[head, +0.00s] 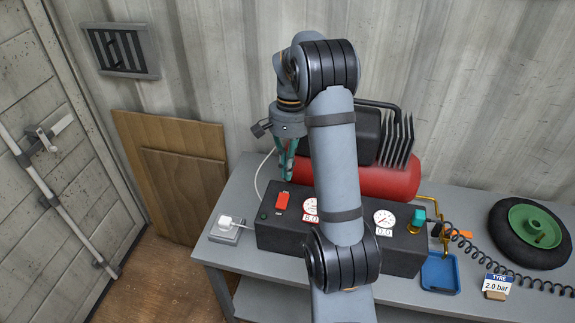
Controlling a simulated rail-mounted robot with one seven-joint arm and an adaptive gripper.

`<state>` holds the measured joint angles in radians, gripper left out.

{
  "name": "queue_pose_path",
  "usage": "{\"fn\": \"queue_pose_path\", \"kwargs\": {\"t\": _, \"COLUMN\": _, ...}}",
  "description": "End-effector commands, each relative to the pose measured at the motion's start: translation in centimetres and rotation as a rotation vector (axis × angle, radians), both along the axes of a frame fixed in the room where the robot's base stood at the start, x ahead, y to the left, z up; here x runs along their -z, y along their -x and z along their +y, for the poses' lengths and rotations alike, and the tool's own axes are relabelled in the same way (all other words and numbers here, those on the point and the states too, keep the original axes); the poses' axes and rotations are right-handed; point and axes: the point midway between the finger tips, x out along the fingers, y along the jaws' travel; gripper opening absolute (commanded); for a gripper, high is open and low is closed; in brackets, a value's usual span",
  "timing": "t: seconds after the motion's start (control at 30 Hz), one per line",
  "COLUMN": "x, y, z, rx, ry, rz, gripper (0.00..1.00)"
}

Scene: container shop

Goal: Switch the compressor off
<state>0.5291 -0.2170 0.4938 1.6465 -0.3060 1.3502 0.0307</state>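The compressor has a dark control box (275,238) on the grey bench, with a red tank (395,181) and a finned black motor behind it. A red switch (283,200) sits on the left of the box's top, beside a small dark green spot. One gauge (309,209), partly hidden by my arm, has a red label that seems to read 8.0. The other gauge (384,221) reads 0.0. My gripper (287,177) points down, above and behind the red switch, with teal fingers. It appears apart from the switch. Whether the fingers are open or shut is unclear.
A white plug is in a socket box (226,229) at the bench's left end. A teal knob (419,215), coiled black hose, blue tray (440,273), tyre card (497,285) and wheel (530,232) are on the right. Wooden boards (178,175) lean against the wall.

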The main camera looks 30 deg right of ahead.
Motion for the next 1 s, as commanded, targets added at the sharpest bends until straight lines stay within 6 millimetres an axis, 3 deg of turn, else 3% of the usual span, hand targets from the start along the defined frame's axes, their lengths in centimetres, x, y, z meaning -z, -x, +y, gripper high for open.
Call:
{"fn": "queue_pose_path", "kwargs": {"t": 0.2, "x": -2.0, "y": 0.1, "z": 0.0, "rx": -0.001, "ry": 0.001, "rz": 0.000, "gripper": 0.00}}
{"fn": "queue_pose_path", "kwargs": {"t": 0.6, "x": -2.2, "y": 0.1, "z": 0.1, "rx": 0.000, "ry": 0.000, "rz": 0.001, "gripper": 0.00}}
{"fn": "queue_pose_path", "kwargs": {"t": 0.83, "x": -1.3, "y": 0.2, "z": 0.0, "rx": 0.001, "ry": -0.001, "rz": 0.004, "gripper": 0.00}}
{"fn": "queue_pose_path", "kwargs": {"t": 1.0, "x": 0.7, "y": 0.2, "z": -0.1, "rx": 0.002, "ry": -0.002, "rz": 0.007, "gripper": 0.00}}
